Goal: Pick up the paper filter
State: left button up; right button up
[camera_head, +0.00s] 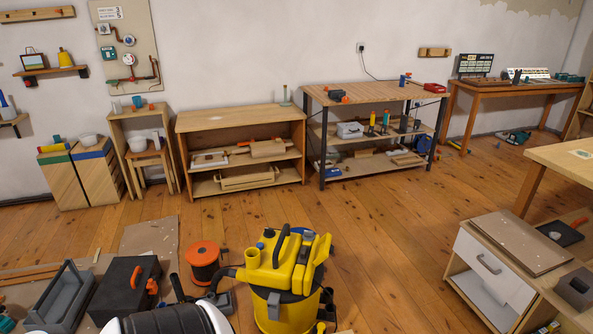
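I cannot pick out a paper filter for certain in the head view. A yellow and black workshop vacuum (285,275) stands upright on the wooden floor at the bottom centre. A dark ribbed cylinder with white ends (172,320) is cut off by the bottom edge, left of the vacuum; I cannot tell what it is. Neither of my grippers is in view.
A cardboard dropcloth (150,236) lies at lower left, with a grey tote (60,300), a black case (122,287) and an orange-black reel (204,262). A white-drawer cabinet (495,268) stands right. Shelves line the back wall. The middle floor (395,240) is clear.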

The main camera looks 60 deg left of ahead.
aim_at(303, 258)
jog(key=i+u, duration=0.1)
jog(key=u, duration=0.4)
jog(key=l+u, duration=0.2)
jog(key=u, duration=0.3)
jog(key=i+l+u, duration=0.15)
jog(key=u, duration=0.3)
jog(key=l+u, duration=0.15)
jog(key=u, duration=0.35)
